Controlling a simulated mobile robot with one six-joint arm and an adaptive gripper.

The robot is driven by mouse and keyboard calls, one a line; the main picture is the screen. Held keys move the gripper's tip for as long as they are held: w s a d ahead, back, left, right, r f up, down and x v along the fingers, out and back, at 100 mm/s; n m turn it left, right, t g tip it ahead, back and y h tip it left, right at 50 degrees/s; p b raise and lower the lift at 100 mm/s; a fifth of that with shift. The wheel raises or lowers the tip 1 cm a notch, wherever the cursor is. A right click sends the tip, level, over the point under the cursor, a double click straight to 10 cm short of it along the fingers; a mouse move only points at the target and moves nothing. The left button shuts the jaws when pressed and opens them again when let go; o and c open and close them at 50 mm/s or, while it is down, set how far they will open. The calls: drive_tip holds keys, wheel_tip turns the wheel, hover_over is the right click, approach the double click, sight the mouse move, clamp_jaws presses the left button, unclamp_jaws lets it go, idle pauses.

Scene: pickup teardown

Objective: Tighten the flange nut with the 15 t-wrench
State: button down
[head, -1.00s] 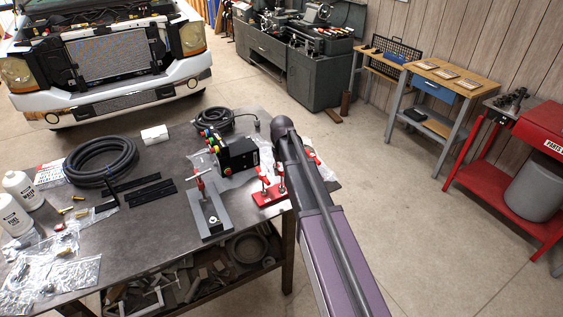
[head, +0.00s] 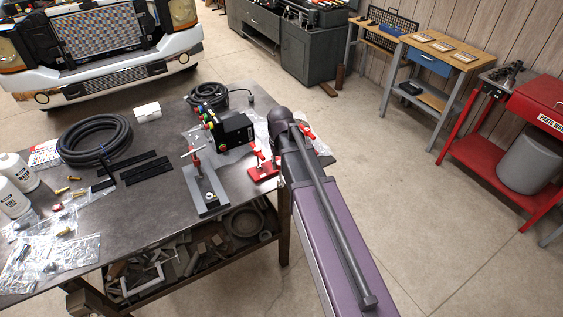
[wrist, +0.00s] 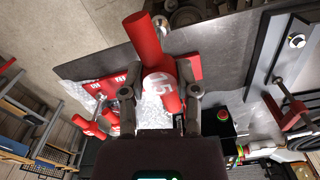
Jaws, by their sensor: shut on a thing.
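In the wrist view, my gripper (wrist: 160,100) is shut on a red T-wrench handle marked 15 (wrist: 160,86), one finger at each side. I cannot tell whether this wrench is still in its red holder (wrist: 95,90) or clear of it. The holder also shows on the bench in the head view (head: 263,173). A silver flanged piece, likely the flange nut (head: 210,197), sits on the grey fixture (head: 197,183) left of the holder. It also shows at the upper right in the wrist view (wrist: 297,40). My arm hides the gripper in the head view.
A black control box (head: 235,132), a coiled black hose (head: 94,139), white bottles (head: 17,172) and plastic bags lie on the dark bench (head: 150,210). Open floor lies right of the bench.

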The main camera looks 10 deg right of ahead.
sight(281, 181)
drive_tip(key=c, duration=1)
unclamp_jaws()
drive_tip(key=shift+c, duration=0.2)
clamp_jaws()
wheel_tip(281, 181, down, 6)
drive_tip(key=b, duration=0.6)
drive_tip(key=shift+f, duration=0.2)
drive_tip(key=shift+s, duration=0.15)
